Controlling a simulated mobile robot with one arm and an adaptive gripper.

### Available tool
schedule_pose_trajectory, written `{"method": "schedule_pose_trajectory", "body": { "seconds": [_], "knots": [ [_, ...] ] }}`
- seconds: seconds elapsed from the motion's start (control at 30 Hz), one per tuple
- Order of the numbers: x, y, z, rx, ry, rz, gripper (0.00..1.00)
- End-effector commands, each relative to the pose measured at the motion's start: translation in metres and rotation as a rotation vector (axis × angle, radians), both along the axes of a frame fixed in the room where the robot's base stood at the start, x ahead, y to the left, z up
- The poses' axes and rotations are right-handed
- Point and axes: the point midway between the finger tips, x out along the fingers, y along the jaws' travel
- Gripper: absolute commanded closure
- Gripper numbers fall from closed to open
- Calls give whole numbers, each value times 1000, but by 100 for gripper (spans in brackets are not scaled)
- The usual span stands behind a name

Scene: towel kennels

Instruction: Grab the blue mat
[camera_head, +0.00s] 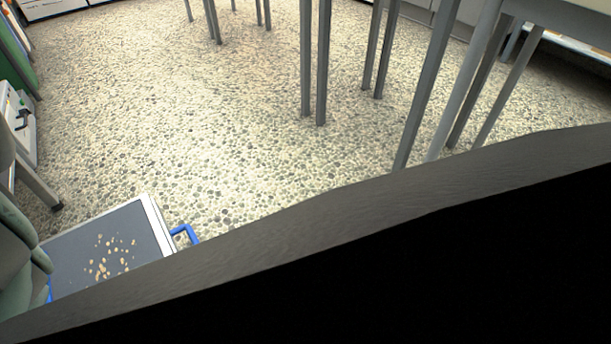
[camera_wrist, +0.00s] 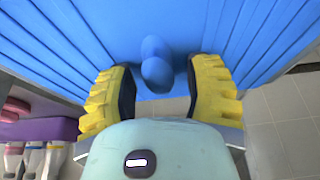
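In the wrist view, a large bright blue ridged thing (camera_wrist: 75,45), which may be the blue mat, fills the top of the picture. A rounded blue lump (camera_wrist: 157,66) sticks out from its middle. My gripper (camera_wrist: 160,92) has two yellow ridged fingers with dark inner pads, spread wide. The lump lies between the fingers, with a gap visible on both sides. I cannot tell how deep it sits between them. Neither my gripper nor the blue ridged thing can be made out in the head view.
In the wrist view, a purple thing (camera_wrist: 40,130) and white bottles (camera_wrist: 52,160) stand at lower left; grey tiles (camera_wrist: 285,120) are at right. In the head view, grey table legs (camera_head: 315,60) stand on pebbled floor (camera_head: 200,130). A grey-topped cart (camera_head: 75,250) is at lower left.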

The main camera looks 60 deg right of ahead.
Motion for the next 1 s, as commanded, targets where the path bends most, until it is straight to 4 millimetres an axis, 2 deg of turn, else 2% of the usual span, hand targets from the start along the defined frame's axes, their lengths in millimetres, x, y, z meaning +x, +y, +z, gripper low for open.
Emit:
{"method": "schedule_pose_trajectory", "body": {
  "seconds": [0.07,0.47,1.0],
  "knots": [
    [0,0,0,0,0,0,59],
    [0,0,0,0,0,-1,100],
    [0,-1,3,0,-1,-1,100]
  ]
}}
